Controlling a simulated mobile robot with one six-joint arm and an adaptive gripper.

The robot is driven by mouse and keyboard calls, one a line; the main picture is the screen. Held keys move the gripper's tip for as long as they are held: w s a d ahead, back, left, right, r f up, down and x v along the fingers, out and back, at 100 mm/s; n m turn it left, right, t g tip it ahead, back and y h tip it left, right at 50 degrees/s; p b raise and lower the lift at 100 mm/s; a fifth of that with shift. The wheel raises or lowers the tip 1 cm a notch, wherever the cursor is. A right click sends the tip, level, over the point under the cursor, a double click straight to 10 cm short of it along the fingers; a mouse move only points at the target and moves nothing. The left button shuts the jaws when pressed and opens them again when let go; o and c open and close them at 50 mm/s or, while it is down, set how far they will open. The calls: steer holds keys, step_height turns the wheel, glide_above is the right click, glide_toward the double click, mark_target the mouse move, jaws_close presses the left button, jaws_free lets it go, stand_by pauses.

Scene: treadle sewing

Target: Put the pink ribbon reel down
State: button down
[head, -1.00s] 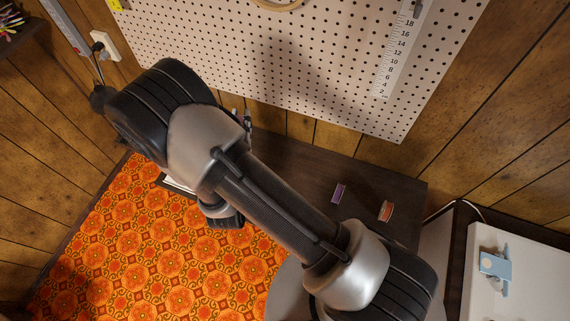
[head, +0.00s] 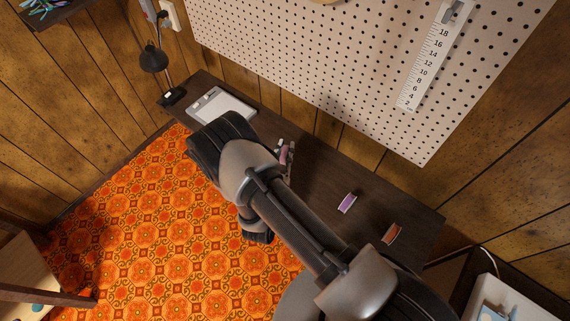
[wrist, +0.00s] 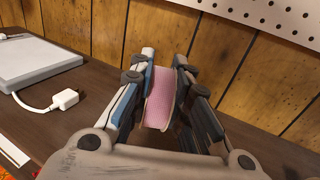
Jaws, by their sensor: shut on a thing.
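The pink ribbon reel (wrist: 160,98) is between the two fingers of my gripper (wrist: 163,75) in the wrist view. The fingers are shut on its sides, and the reel stands on edge. In the head view my gripper (head: 286,154) is over the dark wooden table (head: 318,178), with a bit of pink between its fingers. My arm hides part of the table there. I cannot tell whether the reel touches the table top.
A purple reel (head: 347,203) and an orange-red reel (head: 389,233) lie on the table to the right. A pale flat tablet-like device (head: 222,106) and a black lamp (head: 154,58) are at the left. A white plug (wrist: 65,99) lies near the gripper. A pegboard (head: 330,60) hangs behind.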

steer(key=shift+f+b, duration=0.7)
steer(key=shift+f, duration=2.35)
steer(key=shift+f, duration=0.1)
steer(key=shift+f, duration=0.15)
steer(key=c, duration=1.5)
jaws_free()
